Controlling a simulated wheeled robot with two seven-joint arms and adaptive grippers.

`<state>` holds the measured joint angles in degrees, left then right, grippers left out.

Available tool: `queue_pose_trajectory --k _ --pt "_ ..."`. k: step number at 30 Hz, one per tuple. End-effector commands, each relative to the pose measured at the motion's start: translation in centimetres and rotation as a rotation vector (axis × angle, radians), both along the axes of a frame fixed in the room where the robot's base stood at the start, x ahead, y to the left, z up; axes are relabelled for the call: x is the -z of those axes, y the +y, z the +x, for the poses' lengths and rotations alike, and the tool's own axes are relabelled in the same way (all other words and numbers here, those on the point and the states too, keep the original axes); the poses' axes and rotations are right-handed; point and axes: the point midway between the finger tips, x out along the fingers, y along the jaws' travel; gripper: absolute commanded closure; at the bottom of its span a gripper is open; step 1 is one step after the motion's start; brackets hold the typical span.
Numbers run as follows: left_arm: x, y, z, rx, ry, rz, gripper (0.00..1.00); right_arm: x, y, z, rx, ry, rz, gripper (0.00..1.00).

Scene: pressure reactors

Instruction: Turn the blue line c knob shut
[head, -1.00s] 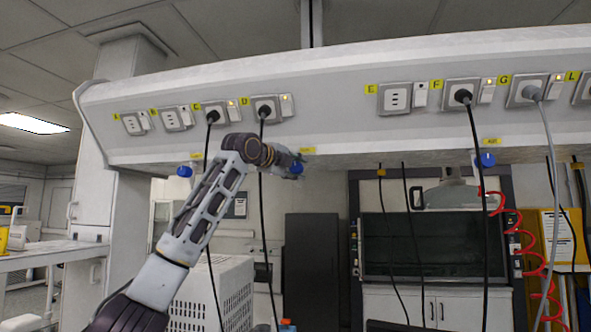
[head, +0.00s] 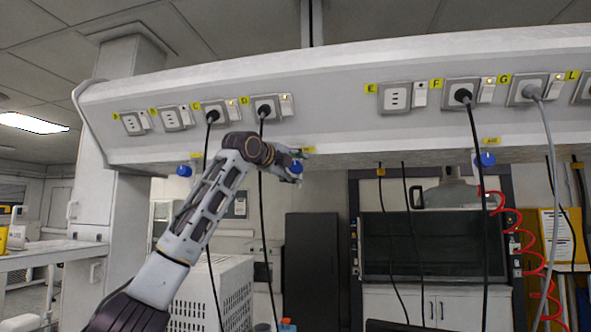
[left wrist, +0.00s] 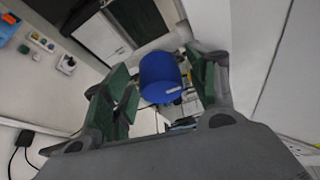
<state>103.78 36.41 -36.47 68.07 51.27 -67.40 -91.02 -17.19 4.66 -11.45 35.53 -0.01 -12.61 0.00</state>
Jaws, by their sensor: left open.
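A blue knob (head: 296,168) hangs under the front edge of the white overhead panel, below a small yellow label too small to read. My left gripper (head: 297,160) is at this knob, open. In the left wrist view the blue knob (left wrist: 160,78) lies between the two green-padded fingers of my left gripper (left wrist: 160,88), with gaps on both sides. A pale mark shows on its rim. Other blue knobs hang to the left (head: 184,170) and to the right (head: 484,159). I cannot read which is line c. My right gripper is not in view.
Sockets with plugs (head: 264,107) line the panel (head: 330,120) above. A black cable (head: 262,210) hangs close beside my left wrist, and more cables hang at the right. A red coiled hose (head: 530,262) hangs far right.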

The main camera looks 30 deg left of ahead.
Motion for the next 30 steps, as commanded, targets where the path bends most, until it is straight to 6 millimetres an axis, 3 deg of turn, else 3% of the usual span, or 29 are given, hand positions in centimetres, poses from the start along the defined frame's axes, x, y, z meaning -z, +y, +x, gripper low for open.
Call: queue_pose_trajectory --k 14,30 --pt "-0.2 0.3 -1.8 -0.001 -0.002 0.0 0.42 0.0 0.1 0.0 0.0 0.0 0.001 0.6" --pt "-0.7 1.1 -8.1 0.0 -0.001 0.001 0.42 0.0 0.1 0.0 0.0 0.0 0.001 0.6"
